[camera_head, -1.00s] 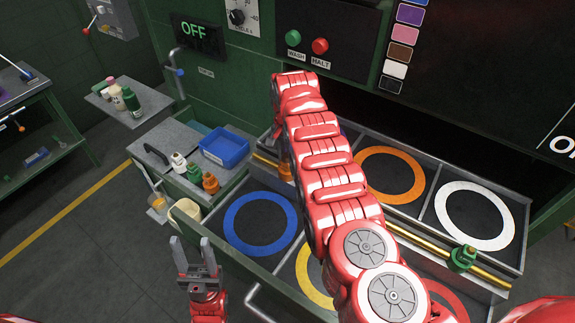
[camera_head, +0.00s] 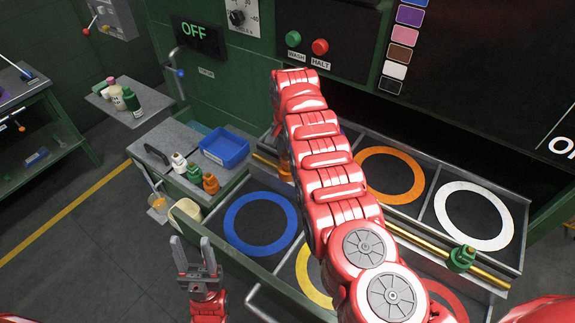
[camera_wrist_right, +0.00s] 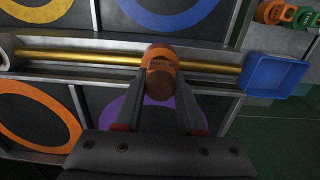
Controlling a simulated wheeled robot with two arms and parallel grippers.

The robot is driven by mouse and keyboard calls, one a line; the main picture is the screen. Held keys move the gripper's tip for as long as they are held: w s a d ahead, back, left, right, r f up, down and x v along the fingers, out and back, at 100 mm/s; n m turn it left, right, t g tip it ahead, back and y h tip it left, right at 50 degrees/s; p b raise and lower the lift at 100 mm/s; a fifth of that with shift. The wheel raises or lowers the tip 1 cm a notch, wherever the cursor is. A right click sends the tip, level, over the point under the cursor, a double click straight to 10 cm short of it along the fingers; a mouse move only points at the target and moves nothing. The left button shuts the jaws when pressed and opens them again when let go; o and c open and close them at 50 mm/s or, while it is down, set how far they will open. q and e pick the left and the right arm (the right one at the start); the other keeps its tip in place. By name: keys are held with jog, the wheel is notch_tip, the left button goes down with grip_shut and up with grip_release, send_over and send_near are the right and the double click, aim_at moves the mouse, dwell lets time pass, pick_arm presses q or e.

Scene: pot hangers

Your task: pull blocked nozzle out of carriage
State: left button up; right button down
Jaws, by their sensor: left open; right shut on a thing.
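In the right wrist view an orange piece with a brown round end (camera_wrist_right: 159,74), seemingly the nozzle, sits between the fingers of my right gripper (camera_wrist_right: 160,98), which is shut on it. It overlaps the brass rail (camera_wrist_right: 90,58). I cannot tell whether it is still seated in a carriage. In the head view my right arm crosses the middle and hides most of this gripper; a little orange (camera_head: 284,170) shows beside the arm at the rail. My left gripper (camera_head: 194,258) is open and empty at lower left, its fingers pointing up.
A green carriage (camera_head: 461,258) sits on the rail's right part. Trays with coloured rings (camera_head: 262,226) lie on both sides of the rail.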

aim_at(288, 156)
jog(key=shift+r, duration=0.25)
dwell(0.3)
jog(key=shift+r, duration=2.6)
